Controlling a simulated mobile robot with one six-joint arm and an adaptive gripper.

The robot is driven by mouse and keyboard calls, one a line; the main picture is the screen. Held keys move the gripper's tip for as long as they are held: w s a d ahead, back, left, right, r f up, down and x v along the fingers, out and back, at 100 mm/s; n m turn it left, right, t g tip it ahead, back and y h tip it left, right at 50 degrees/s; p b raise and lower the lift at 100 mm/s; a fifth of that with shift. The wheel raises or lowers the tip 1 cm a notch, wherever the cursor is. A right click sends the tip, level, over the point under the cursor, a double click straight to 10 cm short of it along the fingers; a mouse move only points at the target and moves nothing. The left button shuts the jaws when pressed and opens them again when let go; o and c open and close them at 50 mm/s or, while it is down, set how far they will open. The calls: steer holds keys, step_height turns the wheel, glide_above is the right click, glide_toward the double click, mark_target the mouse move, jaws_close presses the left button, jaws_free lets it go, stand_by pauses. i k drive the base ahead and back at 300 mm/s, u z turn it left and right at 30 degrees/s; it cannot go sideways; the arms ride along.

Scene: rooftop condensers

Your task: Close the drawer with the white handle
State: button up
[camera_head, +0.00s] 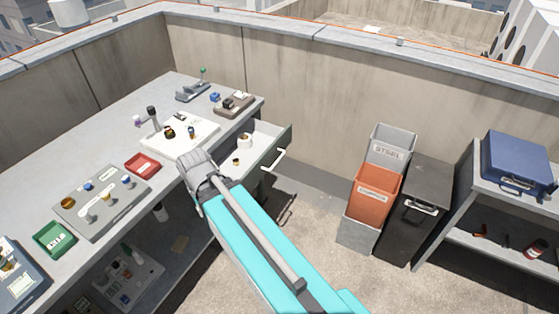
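A round white item with a dark centre (244,140) and a small orange-brown item (236,161) are inside the drawer. My gripper (194,168) is at the end of my teal arm, left of the drawer and apart from the handle. It is seen from behind and above, and its fingertips cannot be made out. My arm hides the drawer's near lower part.
The workbench (150,95) holds a white board, a red tray (143,166), a green tray (54,239) and small parts. Grey and orange bins (376,186) and a black bin (415,205) stand right. A blue case (515,160) sits on a shelf. Floor between drawer and bins is clear.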

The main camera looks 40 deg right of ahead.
mark_target(270, 141)
steer(key=z, duration=0.9)
steer(key=k, duration=0.65)
steer(key=z, duration=0.4)
steer(key=i, duration=1.15)
steer(key=u, duration=0.3)
